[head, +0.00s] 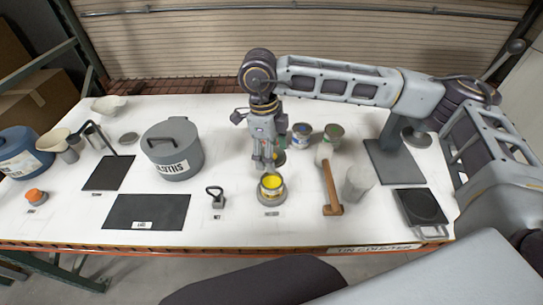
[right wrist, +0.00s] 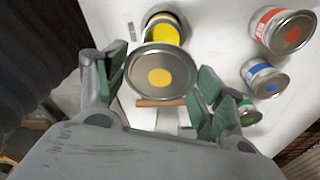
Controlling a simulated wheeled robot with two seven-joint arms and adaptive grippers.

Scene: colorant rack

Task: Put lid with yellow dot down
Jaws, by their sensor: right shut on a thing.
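The lid with the yellow dot (right wrist: 161,76) is between the fingers of my right gripper (right wrist: 158,92), its dotted face towards the wrist camera. In the head view my right gripper (head: 266,163) points down over the table, and part of the lid (head: 280,158) shows beside its fingertips. The open tin of yellow paint (head: 271,188) stands just in front of the gripper; in the right wrist view the tin (right wrist: 165,30) is partly hidden beyond the lid. I cannot tell the lid's height above the table. My left gripper is not in view.
Blue (head: 301,134) and green (head: 334,133) tins stand behind right; a red tin (right wrist: 284,31) shows in the wrist view. A wooden-handled tool (head: 331,190) and a pale jar (head: 358,184) are to the right. A dark mat (head: 146,211) lies left, near the cloths bin (head: 173,158).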

